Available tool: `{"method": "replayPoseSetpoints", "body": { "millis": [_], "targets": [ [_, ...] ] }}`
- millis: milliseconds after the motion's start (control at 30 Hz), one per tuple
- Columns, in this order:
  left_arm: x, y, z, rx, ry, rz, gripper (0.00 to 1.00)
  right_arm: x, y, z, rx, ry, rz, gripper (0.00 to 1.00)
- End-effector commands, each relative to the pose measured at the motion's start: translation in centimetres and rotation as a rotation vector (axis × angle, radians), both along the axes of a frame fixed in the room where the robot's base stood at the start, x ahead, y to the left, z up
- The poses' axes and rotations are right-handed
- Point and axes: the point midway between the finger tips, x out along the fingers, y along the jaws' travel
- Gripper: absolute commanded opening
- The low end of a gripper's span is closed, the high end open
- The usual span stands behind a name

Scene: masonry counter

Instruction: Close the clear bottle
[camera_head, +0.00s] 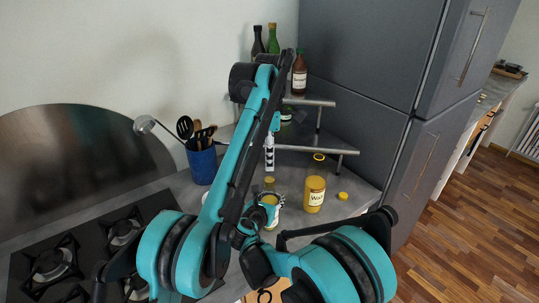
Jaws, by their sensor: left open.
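A bottle with yellow contents and a pale label (314,194) stands upright on the grey corner counter. A yellow cap-like piece (318,157) shows just above its neck. A separate yellow cap (342,196) lies on the counter to its right. My left gripper (270,203) is open, low over the counter to the left of the labelled bottle. A small yellowish item (269,183) shows by its fingers; I cannot tell whether they touch it. Which item is the clear bottle is hard to tell. My right arm folds in at the lower right; its gripper is not discernible.
A blue utensil holder (202,165) stands left of my left arm, beside the black gas hob (50,262). A tiered corner shelf (312,149) holds dark bottles and a brown bottle (299,76). A tall grey fridge (365,80) bounds the right side.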

Motion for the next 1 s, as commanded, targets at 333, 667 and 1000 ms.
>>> {"method": "replayPoseSetpoints", "body": {
  "millis": [333,667,1000],
  "targets": [
    [0.0,0.0,0.1,0.0,0.0,0.225,0.47,0.0,0.0,0.0,0.0,0.0,0.0,0.0],
    [0.0,0.0,-0.2,0.0,0.0,0.223,0.47,0.0,0.0,0.0,0.0,0.0,0.0,0.0],
    [0.0,0.0,-4.8,0.0,0.0,0.223,0.47,0.0,0.0,0.0,0.0,0.0,0.0,0.0]
  ]
}}
